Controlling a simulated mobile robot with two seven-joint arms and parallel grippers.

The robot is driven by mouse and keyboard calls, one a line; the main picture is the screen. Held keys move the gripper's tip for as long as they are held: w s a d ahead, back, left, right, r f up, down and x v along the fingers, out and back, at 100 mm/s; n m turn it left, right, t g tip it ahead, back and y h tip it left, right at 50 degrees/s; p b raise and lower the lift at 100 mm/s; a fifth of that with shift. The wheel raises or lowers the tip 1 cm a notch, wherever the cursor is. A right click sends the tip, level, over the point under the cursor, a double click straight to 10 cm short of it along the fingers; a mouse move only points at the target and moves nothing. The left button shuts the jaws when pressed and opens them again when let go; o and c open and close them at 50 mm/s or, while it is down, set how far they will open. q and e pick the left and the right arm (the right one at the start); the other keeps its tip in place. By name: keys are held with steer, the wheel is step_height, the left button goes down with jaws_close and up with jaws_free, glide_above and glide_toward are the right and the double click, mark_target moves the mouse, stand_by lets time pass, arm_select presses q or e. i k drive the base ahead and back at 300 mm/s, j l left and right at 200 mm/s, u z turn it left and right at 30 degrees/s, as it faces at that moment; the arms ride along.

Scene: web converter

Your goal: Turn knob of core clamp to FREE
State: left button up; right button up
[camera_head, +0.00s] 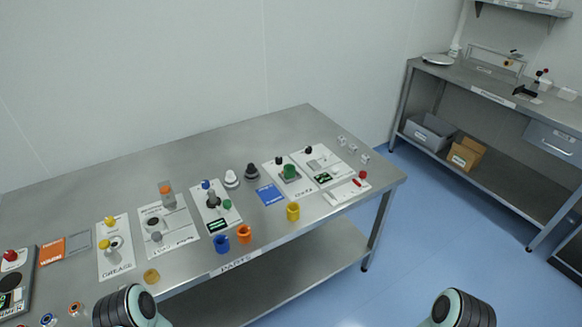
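A row of white control panels with knobs and buttons lies on the steel table (275,130). I cannot tell which panel is the core clamp, and no FREE marking is legible. One panel has a black-and-grey knob (213,201) with a green display below it. Another has a green knob (290,171). The panel marked GREASE (115,262) has yellow knobs. Parts of my two arms show at the bottom edge, apart from the panels. Neither gripper's fingers are in view.
Blue (221,243), orange (245,234) and yellow (293,211) cups stand near the table's front edge. A blue card (270,194) lies between panels. A second bench (483,88) with bins below stands at the back right. Blue floor between is clear.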

mark_target(278, 159)
steer(key=i+l, duration=0.2)
steer(key=l, duration=0.15)
steer(key=i+l, duration=0.2)
steer(key=l, duration=0.2)
steer(key=i+l, duration=0.2)
steer(key=l, duration=0.15)
